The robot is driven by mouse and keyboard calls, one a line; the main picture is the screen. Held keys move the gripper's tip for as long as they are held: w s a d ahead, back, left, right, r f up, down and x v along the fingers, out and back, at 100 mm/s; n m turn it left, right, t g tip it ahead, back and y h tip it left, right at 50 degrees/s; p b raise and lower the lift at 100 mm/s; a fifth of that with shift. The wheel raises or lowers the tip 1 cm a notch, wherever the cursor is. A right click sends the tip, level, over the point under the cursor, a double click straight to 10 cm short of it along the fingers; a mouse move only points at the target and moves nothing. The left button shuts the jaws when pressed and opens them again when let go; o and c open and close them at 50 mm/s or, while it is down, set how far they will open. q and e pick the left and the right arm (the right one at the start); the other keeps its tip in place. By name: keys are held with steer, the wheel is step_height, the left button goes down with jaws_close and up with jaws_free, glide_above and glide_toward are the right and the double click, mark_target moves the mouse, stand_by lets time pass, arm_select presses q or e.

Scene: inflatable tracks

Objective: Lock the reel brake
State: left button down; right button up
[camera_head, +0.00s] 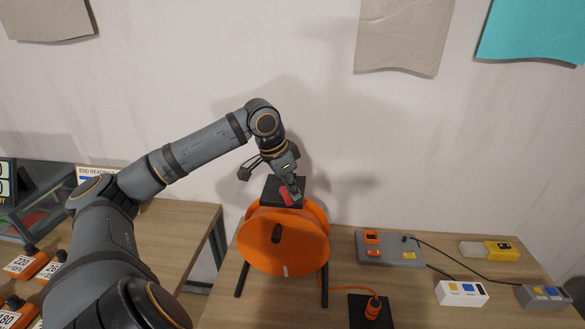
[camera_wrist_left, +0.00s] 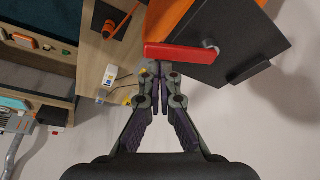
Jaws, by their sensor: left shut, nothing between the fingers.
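The orange cable reel (camera_head: 262,258) stands upright on black legs on the wooden table. A black plate (camera_head: 270,186) sits on top of it, and it also shows in the left wrist view (camera_wrist_left: 222,68). A red brake lever (camera_head: 286,197) is on this plate; in the left wrist view the red lever (camera_wrist_left: 180,52) lies across, just beyond my fingertips, with a metal pivot at its right end. My left gripper (camera_head: 295,190) is shut and empty, its tips (camera_wrist_left: 160,66) at the lever's near edge. I cannot tell whether they touch it. My right gripper is not in view.
An orange cable runs from the reel to an orange plug (camera_head: 373,308) on a black pad. A grey box (camera_head: 390,249) and several small switch boxes, such as a white one (camera_head: 460,293), stand at the right.

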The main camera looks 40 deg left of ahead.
arm_select(q)
steer(key=m+b, duration=0.1)
steer(key=b, duration=0.1)
steer(key=f+m+b, duration=0.1)
steer(key=b, duration=0.1)
steer(key=shift+w+a+f+m+g+h, duration=0.15)
steer(key=shift+w+f+m+g+h, duration=0.15)
steer(key=shift+m+g+h, duration=0.1)
steer(key=shift+s+a+r+m, duration=0.1)
steer(key=shift+s+r+m, duration=0.35)
steer(key=shift+s, duration=0.25)
steer(key=shift+w+r, duration=0.1)
steer(key=shift+w, duration=0.1)
steer(key=shift+w+a+p, duration=0.35)
steer(key=shift+a+p, duration=0.2)
steer(key=shift+p, duration=0.5)
steer(key=shift+w, duration=0.1)
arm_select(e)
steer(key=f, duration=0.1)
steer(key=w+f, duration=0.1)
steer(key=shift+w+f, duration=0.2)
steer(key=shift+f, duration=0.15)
